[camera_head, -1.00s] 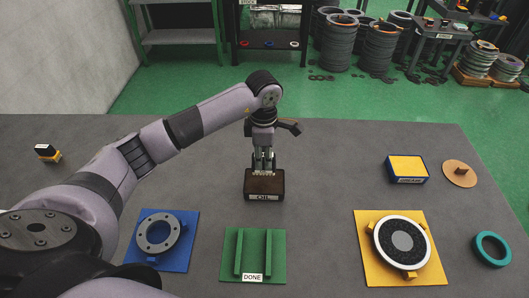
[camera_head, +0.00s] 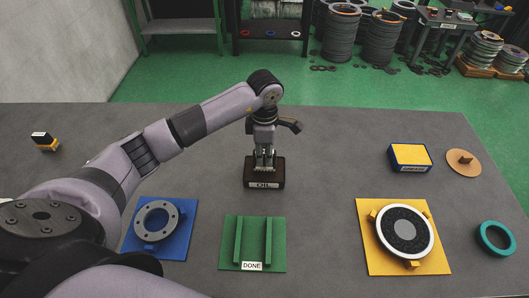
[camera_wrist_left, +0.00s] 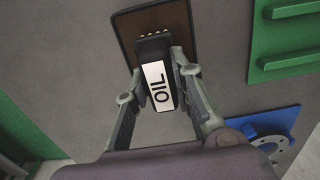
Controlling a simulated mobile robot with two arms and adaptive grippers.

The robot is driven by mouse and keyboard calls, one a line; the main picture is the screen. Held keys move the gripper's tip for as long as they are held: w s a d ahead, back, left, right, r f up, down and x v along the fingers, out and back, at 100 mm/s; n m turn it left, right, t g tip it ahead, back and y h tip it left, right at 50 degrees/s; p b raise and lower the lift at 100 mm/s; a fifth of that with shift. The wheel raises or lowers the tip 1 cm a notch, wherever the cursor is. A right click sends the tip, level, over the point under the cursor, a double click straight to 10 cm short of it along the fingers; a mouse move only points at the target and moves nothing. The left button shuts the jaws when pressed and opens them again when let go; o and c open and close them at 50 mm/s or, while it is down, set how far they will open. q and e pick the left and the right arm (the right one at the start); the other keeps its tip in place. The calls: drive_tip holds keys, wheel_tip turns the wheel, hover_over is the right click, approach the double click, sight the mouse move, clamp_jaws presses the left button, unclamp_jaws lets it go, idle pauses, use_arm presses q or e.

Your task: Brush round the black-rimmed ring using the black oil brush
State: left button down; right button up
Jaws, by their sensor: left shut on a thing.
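My left gripper (camera_head: 264,160) is shut on the black oil brush, whose white OIL label (camera_wrist_left: 158,86) faces the left wrist view. The brush is at the brown, dark-edged tray (camera_head: 250,172) marked OIL; whether its bristles touch the tray is hard to tell. The tray also shows in the left wrist view (camera_wrist_left: 175,22). A round part (camera_head: 404,232) with a white outer rim, black speckled band and grey centre sits on the yellow plate (camera_head: 377,264). A grey ring with bolt holes (camera_head: 140,225) sits on the blue plate (camera_head: 184,243). My right gripper is not seen.
A green DONE plate (camera_head: 253,240) with two rails lies between the blue and yellow plates. A yellow-topped blue block (camera_head: 410,157), an orange disc (camera_head: 463,162) and a teal ring (camera_head: 483,238) lie at right. A small black-and-yellow object (camera_head: 45,142) lies far left.

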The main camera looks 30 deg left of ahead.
sight(264, 151)
use_arm(q)
drive_tip(key=shift+f, duration=0.1)
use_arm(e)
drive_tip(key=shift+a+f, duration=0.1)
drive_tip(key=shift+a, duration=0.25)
use_arm(q)
drive_tip(key=shift+f+b, duration=0.25)
drive_tip(key=shift+b, duration=0.1)
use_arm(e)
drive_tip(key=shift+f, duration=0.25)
use_arm(q)
drive_tip(key=shift+f, duration=0.15)
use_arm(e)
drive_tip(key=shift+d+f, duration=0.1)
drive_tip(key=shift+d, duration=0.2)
use_arm(q)
drive_tip(key=shift+b, duration=0.3)
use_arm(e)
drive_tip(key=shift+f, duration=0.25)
use_arm(q)
drive_tip(key=shift+f, duration=0.1)
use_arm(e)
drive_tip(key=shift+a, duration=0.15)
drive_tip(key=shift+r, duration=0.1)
use_arm(q)
drive_tip(key=shift+r+p, duration=1.9)
drive_tip(key=shift+r, duration=1.7)
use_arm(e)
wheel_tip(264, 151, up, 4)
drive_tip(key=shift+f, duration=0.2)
